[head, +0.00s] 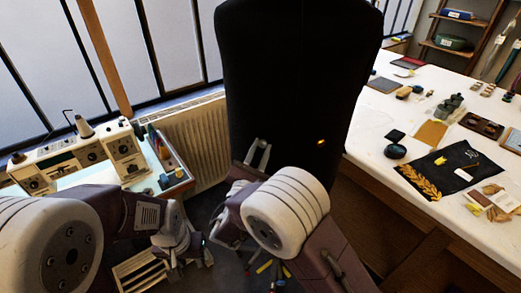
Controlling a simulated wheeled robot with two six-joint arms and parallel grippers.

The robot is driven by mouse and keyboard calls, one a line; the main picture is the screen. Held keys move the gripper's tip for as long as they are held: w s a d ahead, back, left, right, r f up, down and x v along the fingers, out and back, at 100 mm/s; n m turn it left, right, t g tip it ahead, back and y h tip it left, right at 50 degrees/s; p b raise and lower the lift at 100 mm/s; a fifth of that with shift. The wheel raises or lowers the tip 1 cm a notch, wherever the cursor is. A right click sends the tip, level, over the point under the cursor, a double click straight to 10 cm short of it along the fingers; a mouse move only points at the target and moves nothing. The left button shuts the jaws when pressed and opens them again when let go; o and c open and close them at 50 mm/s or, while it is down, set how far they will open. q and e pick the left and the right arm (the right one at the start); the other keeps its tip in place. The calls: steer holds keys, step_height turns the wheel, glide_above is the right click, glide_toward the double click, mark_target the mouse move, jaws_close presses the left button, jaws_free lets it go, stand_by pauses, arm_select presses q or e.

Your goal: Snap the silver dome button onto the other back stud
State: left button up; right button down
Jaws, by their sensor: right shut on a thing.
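A tall black garment form (295,75) stands upright in the middle of the head view. One small gold-orange stud or button (321,142) shines on its lower right. I see no second stud; my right arm covers part of the lower garment. My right gripper (258,155) is in front of the garment's lower left edge, left of and slightly below the gold spot. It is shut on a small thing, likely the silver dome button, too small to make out. My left gripper (182,248) hangs low, left of the garment; its fingers are unclear.
A white table (400,180) at right holds a black cloth with gold leaf embroidery (420,182), a round dark tin (395,152) and several small items. A sewing machine (122,150) stands at left. A radiator (197,140) and windows are behind.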

steer(key=shift+w+d, duration=0.15)
steer(key=shift+w, duration=0.35)
stand_by(0.4)
steer(key=c, duration=1.1)
jaws_free()
steer(key=o, duration=0.5)
steer(key=shift+c, duration=0.2)
steer(key=r+b+v, duration=0.1)
steer(key=v, duration=0.7)
steer(key=shift+d+r, duration=0.1)
